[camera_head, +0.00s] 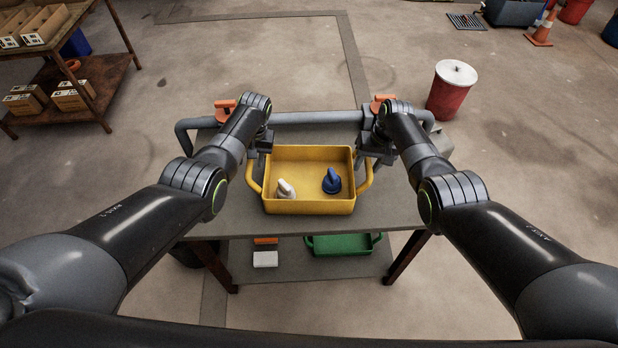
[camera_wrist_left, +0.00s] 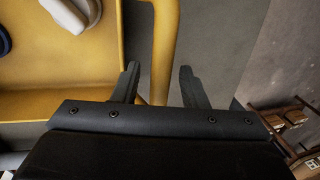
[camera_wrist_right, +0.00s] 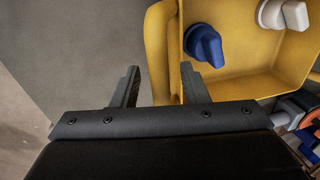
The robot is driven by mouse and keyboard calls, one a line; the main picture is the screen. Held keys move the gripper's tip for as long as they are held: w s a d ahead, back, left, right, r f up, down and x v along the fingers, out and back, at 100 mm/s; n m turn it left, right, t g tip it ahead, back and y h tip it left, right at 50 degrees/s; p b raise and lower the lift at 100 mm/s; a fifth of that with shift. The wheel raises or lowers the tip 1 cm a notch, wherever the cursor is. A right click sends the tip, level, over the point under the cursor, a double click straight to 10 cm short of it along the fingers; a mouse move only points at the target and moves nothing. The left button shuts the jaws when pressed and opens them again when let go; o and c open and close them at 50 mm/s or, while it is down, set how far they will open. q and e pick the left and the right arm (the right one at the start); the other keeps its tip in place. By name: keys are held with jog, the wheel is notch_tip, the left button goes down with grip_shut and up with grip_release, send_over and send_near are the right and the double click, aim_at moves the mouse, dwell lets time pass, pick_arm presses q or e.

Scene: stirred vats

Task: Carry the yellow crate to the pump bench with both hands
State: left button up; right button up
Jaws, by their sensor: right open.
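The yellow crate (camera_head: 308,207) stands on a grey-topped table (camera_head: 395,212) in the head view. A white knobbed piece (camera_head: 286,190) and a blue one (camera_head: 332,181) are inside it. My left gripper (camera_head: 259,152) is at the crate's left handle; in the left wrist view its open fingers (camera_wrist_left: 160,82) stand either side of the yellow handle bar (camera_wrist_left: 164,45). My right gripper (camera_head: 374,152) is at the right handle; in the right wrist view its open fingers (camera_wrist_right: 158,80) straddle the bar (camera_wrist_right: 157,55). I cannot tell which surface is the pump bench.
A grey pipe (camera_head: 315,118) with orange valve handles runs along the table's back. A green crate (camera_head: 343,245) sits on the lower shelf. A red drum (camera_head: 447,100) stands behind right, a wooden rack (camera_head: 92,72) with boxes at far left. Open floor lies beyond the pipe.

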pick_arm(q)
grip_shut()
pick_arm(e)
grip_shut()
pick_arm(q)
jog(key=shift+w+r, duration=0.1)
jog(key=shift+r, duration=0.1)
pick_arm(e)
jog(key=shift+w+r, duration=0.1)
jog(key=shift+r, duration=0.1)
